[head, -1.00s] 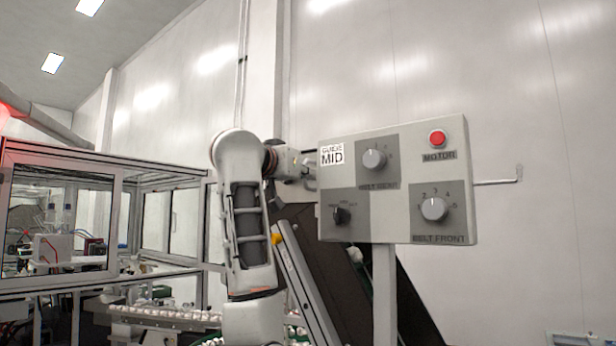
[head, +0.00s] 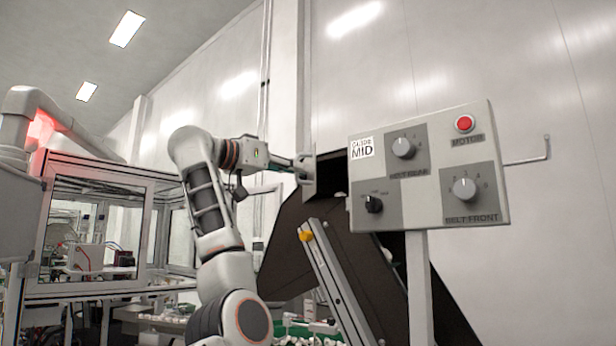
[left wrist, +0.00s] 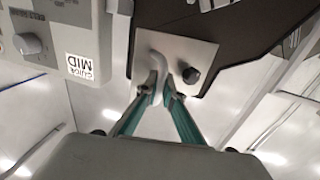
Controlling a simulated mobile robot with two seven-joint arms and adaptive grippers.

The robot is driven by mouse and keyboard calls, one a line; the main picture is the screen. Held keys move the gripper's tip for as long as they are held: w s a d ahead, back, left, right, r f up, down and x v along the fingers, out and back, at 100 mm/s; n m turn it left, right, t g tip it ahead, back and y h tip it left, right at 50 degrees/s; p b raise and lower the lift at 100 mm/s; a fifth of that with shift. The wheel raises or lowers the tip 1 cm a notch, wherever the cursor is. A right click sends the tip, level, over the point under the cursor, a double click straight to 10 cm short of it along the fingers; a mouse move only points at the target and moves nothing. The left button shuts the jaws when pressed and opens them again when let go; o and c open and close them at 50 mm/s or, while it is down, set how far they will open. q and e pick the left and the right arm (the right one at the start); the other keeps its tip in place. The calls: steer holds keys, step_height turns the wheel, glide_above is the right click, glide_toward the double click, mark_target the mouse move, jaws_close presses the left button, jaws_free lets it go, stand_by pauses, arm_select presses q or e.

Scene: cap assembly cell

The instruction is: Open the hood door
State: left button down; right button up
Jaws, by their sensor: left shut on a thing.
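The dark brown hood (head: 290,240) stands behind the control panel, with a dark gap near its top. A light metal plate (head: 309,178) shows nearly edge-on at its upper left; I cannot tell whether the door stands open. In the left wrist view the plate (left wrist: 195,52) carries a pale bent handle (left wrist: 157,60) and a black knob (left wrist: 191,77). My left gripper (head: 302,166) is at the plate. In the left wrist view its teal fingers (left wrist: 161,88) are shut on the handle, beside the knob. My right gripper is out of view.
The grey control panel (head: 425,150) on its post (head: 418,285) stands close right of the gripper. A metal rail with a yellow end (head: 325,265) slants below. A framed glass cell (head: 95,225) stands left. Open wall space lies above.

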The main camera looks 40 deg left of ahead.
arm_select(q)
steer(key=shift+s+a, duration=0.2)
steer(key=shift+a, duration=0.15)
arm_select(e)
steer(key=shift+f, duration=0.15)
arm_select(q)
steer(key=shift+a, duration=0.1)
steer(key=c, duration=2.2)
jaws_free()
steer(key=shift+s, duration=0.1)
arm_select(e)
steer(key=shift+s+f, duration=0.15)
arm_select(q)
steer(key=s, duration=0.4)
steer(key=s+a, duration=0.1)
steer(key=s, duration=0.3)
steer(key=s+a, duration=0.1)
steer(key=s, duration=0.2)
steer(key=shift+s+a, duration=0.1)
steer(key=shift+s, duration=0.3)
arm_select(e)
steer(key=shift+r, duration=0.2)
